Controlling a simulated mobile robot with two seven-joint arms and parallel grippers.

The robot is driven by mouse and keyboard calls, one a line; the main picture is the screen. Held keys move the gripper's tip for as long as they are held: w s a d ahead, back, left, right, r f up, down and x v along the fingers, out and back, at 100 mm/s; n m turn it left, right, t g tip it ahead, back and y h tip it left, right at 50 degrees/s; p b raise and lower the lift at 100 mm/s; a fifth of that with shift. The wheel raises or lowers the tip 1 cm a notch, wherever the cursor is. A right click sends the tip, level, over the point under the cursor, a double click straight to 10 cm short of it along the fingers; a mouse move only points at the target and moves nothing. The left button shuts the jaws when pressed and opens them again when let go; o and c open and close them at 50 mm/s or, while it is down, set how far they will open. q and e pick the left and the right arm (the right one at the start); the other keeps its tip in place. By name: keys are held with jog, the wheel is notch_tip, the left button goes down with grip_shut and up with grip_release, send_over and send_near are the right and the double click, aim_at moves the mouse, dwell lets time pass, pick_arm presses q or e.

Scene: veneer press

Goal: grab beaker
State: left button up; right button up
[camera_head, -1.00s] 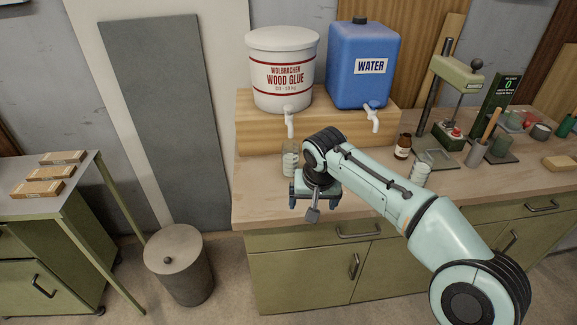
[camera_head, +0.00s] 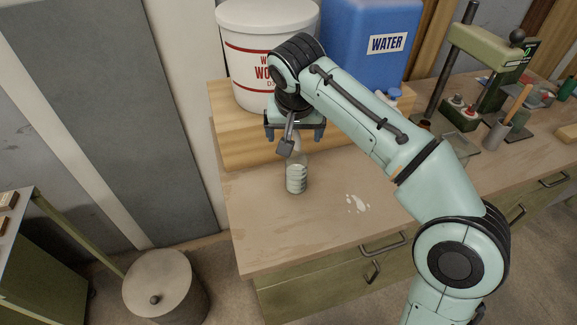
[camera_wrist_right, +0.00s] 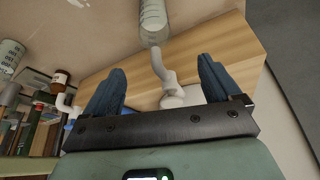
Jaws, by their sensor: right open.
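A clear glass beaker (camera_head: 296,179) with pale markings stands upright on the bench, below the white glue bucket (camera_head: 262,55). It also shows at the top of the right wrist view (camera_wrist_right: 153,22). My right gripper (camera_head: 294,136) is open, its two fingers apart and nothing between them. In the head view it appears just above the beaker, in front of the bucket's tap. In the right wrist view the beaker lies beyond the fingertips (camera_wrist_right: 160,68), with the white tap (camera_wrist_right: 165,75) showing between the fingers. My left gripper is out of view.
The wooden riser (camera_head: 235,140) carries the bucket and a blue water container (camera_head: 365,50). A white spill (camera_head: 356,203) marks the bench. A green press (camera_head: 490,55) stands at the right. A lidded bin (camera_head: 165,285) stands on the floor. The bench front is clear.

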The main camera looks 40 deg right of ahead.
aim_at(296, 146)
jog(key=x, duration=0.2)
jog(key=b+x, duration=0.1)
jog(key=x, duration=0.3)
jog(key=shift+s+f, duration=0.2)
jog(key=shift+s, duration=0.1)
jog(key=x, duration=0.1)
jog(key=b+x, duration=0.1)
jog(key=x, duration=0.2)
jog(key=shift+s+d+f+b, duration=0.2)
jog(key=shift+f+b, duration=0.1)
jog(key=shift+f, duration=0.1)
jog(key=shift+w+d+f, duration=0.1)
jog(key=shift+w+f, duration=0.15)
jog(key=shift+f, duration=0.25)
grip_shut()
jog(key=shift+r, duration=0.1)
